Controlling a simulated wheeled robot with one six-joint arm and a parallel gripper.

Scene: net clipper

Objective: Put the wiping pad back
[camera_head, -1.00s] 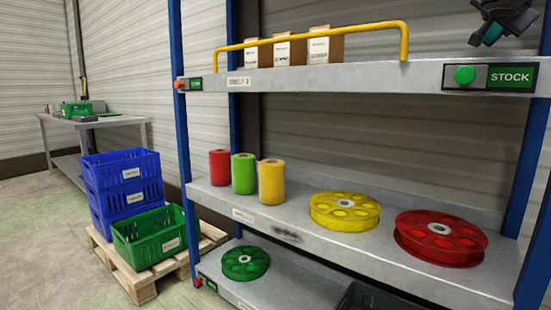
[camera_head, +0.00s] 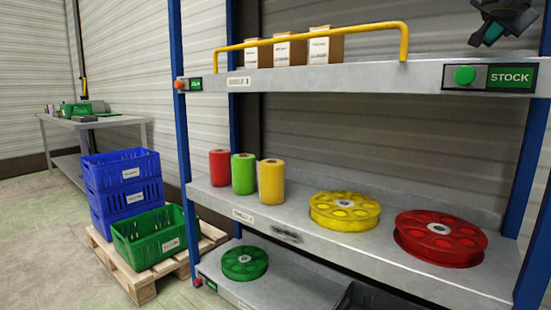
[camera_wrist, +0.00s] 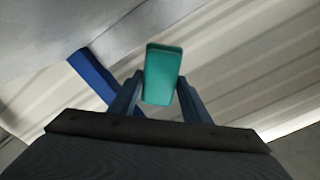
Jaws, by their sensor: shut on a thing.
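The wiping pad (camera_wrist: 162,75) is a teal-green block with rounded edges. In the wrist view it sits between the two fingers of my gripper (camera_wrist: 160,92), which is shut on it. In the head view my gripper (camera_head: 505,22) is at the top right corner, above the upper shelf near the STOCK sign. A teal bit of the pad (camera_head: 493,34) shows there under the dark gripper. The pad is in the air, apart from the shelf. A dark smudge (camera_head: 286,236) marks the front edge of the middle shelf.
The middle shelf holds red, green and yellow rolls (camera_head: 244,174), a yellow reel (camera_head: 344,210) and a red reel (camera_head: 440,238). Crates (camera_head: 150,235) and a table (camera_head: 90,122) stand left.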

